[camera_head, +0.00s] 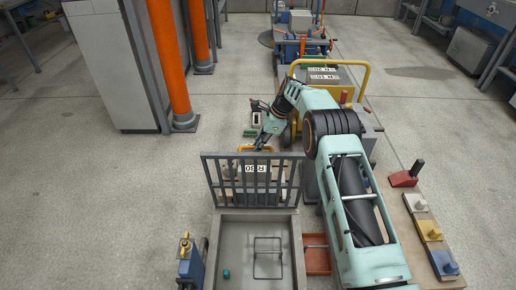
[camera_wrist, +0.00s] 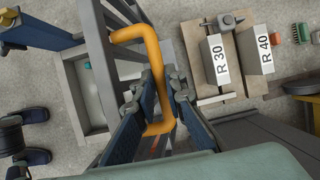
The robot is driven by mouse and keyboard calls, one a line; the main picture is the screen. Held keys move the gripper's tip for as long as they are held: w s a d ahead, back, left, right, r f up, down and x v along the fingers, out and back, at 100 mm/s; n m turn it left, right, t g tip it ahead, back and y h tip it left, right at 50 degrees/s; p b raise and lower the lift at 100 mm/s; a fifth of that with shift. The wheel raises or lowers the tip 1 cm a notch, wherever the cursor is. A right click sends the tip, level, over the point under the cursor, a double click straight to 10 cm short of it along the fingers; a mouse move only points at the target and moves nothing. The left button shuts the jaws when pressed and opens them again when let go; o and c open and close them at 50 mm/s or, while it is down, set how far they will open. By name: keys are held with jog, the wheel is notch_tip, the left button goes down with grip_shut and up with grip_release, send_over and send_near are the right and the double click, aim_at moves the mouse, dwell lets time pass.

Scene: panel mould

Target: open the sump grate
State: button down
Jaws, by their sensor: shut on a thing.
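The sump grate (camera_head: 222,180) is a dark grey barred frame. It stands nearly upright at the far edge of the concrete sump (camera_head: 216,258), whose opening is uncovered. An orange-yellow handle (camera_head: 250,148) shows at the grate's top edge. In the wrist view the bent handle (camera_wrist: 130,34) joins the grey bars (camera_wrist: 96,48). My gripper (camera_head: 260,147) reaches the grate's top from behind. In the wrist view my gripper (camera_wrist: 156,93) is shut on the handle, one finger on each side. The handle's lower end is partly hidden by the fingers.
A small teal object (camera_head: 226,273) and a wire frame (camera_head: 268,258) are inside the sump. A blue device (camera_head: 190,267) stands left of it, a red tray (camera_head: 317,262) right. Labelled blocks R 30 (camera_wrist: 212,65) and R 40 (camera_wrist: 257,50) lie behind the grate. The floor at left is clear.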

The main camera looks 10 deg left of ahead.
jog(key=shift+d+f, duration=0.5)
jog(key=c, duration=2)
grip_release()
jog(key=shift+w+f, duration=0.1)
jog(key=shift+c, duration=0.2)
jog(key=shift+o, duration=0.4)
jog(key=shift+a+r, duration=0.25)
jog(key=shift+r, duration=0.1)
jog(key=v, duration=1.2)
jog(key=shift+c, duration=0.6)
